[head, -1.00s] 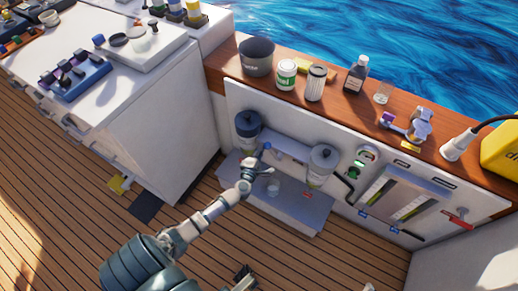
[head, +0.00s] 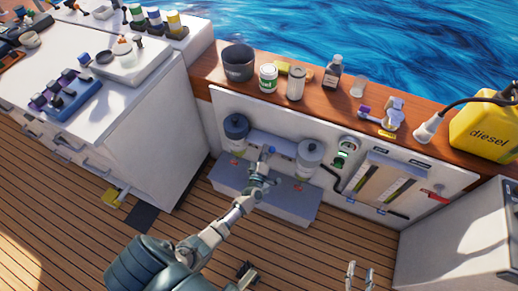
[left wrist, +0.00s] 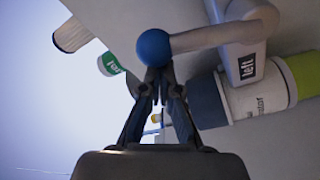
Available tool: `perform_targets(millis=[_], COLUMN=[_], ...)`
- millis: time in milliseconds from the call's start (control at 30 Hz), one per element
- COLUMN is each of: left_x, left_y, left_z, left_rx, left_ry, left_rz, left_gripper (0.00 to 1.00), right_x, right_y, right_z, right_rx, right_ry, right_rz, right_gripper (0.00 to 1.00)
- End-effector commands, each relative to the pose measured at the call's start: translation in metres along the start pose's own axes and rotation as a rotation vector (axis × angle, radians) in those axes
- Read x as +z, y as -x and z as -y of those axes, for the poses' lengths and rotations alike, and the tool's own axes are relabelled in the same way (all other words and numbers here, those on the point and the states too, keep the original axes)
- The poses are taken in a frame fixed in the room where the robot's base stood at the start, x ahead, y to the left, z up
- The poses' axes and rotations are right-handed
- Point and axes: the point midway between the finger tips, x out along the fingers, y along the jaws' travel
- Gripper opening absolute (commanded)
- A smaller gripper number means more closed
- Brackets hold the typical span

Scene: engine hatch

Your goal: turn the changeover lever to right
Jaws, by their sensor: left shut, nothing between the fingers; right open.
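The changeover lever ends in a blue ball knob (head: 271,150), between two filter housings on the white panel. In the left wrist view the blue knob (left wrist: 154,47) sits on a pale arm that runs right to a hub (left wrist: 243,62) labelled "left". My left gripper (head: 264,162) is shut and empty. Its fingertips (left wrist: 160,72) are just below the knob in the wrist view; whether they touch it I cannot tell. My right gripper (head: 360,272) is open and empty at the bottom edge of the head view, well away from the lever.
The left filter (head: 236,128) and right filter (head: 310,158) flank the lever closely. A grey step (head: 230,190) juts out below. The wooden ledge above holds a pot (head: 238,63), cans, a bottle (head: 332,73) and a yellow diesel canister (head: 484,130). Deck is open in front.

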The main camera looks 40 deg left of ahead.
Motion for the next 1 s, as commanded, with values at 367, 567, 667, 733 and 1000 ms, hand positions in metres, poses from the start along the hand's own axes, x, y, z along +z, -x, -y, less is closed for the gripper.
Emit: perform_targets(millis=[367,567,667,733,1000], left_x=[0.025,0.033,0.035,0.036,0.038], left_y=[0.005,0.006,0.007,0.007,0.007], left_z=[-0.01,-0.012,-0.012,-0.013,-0.013], left_rx=[0.052,0.068,0.074,0.077,0.079], left_ry=[-0.285,-0.374,-0.402,-0.416,-0.431], left_rz=[0.002,0.002,0.001,0.001,0.002], left_gripper=[0.0,0.0,0.0,0.0,0.0], right_x=[0.002,-0.001,-0.002,-0.003,-0.004], right_y=[-0.001,-0.002,-0.002,-0.002,-0.002], right_z=[-0.001,0.0,0.0,0.0,0.001], right_rx=[0.001,0.0,-0.001,-0.001,-0.003], right_ry=[0.0,-0.001,-0.001,-0.002,-0.002], right_rz=[0.006,-0.011,-0.016,-0.022,-0.03], right_gripper=[0.43,0.43,0.43,0.43,0.43])
